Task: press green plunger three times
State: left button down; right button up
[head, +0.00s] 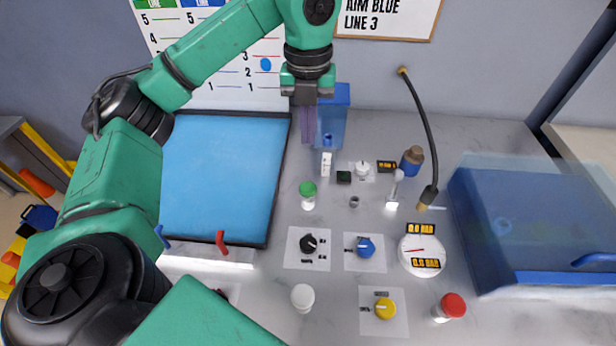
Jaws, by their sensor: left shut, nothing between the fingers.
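The green plunger (308,188) is a round green cap on a short white body. It stands on the grey worktop, left of centre in the head view. My left gripper (308,138) reaches down from above and behind it. Its fingers are shut and empty, and they show above the plunger in the picture, apart from it, in front of a blue transparent container (333,112). My right gripper is not in view.
A blue tray (218,175) lies left of the plunger. A black knob (309,244), blue knob (366,247), white cap (303,297) and red cap (453,305) stand nearer. A gauge (421,252) and a large blue bin (530,230) are at right.

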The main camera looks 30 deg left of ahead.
pick_arm(q)
jog(key=b, duration=0.2)
send_over(308, 188)
notch_tip(308, 188, down, 7)
jog(key=shift+w+a+f, duration=0.1)
jog(key=shift+f, duration=0.1)
notch_tip(308, 188, down, 6)
jog(key=shift+r+p, duration=0.15)
jog(key=shift+p, duration=0.85)
notch_tip(308, 188, down, 3)
jog(key=b, duration=0.2)
jog(key=shift+f+b, duration=0.2)
jog(key=shift+b, duration=0.2)
jog(key=shift+r, duration=0.1)
